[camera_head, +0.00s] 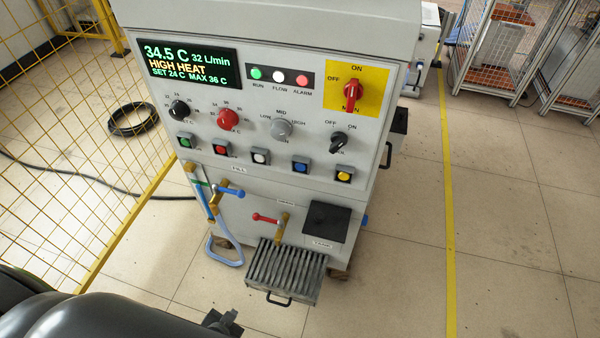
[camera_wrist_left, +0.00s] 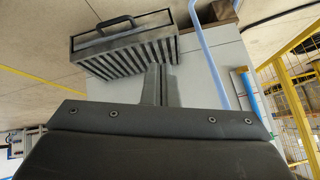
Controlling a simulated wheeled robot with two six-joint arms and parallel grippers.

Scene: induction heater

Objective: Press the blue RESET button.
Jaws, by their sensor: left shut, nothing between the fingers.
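The blue button (camera_head: 300,165) sits in the lower button row of the grey heater panel, between a white button (camera_head: 261,156) and a yellow button (camera_head: 344,174). Its label is too small to read. My left gripper (camera_head: 222,318) shows at the bottom of the head view, low in front of the heater and well below the button. In the left wrist view its fingers (camera_wrist_left: 159,85) are together and empty, near the finned grille. The blue button does not show in the left wrist view. My right gripper is in neither view.
A finned grille (camera_head: 286,270) with a handle juts from the heater's lower front. A blue-handled valve (camera_head: 229,191), a red-handled valve (camera_head: 266,218) and a pale blue hose (camera_head: 232,245) sit below the buttons. A yellow mesh fence (camera_head: 80,150) stands left.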

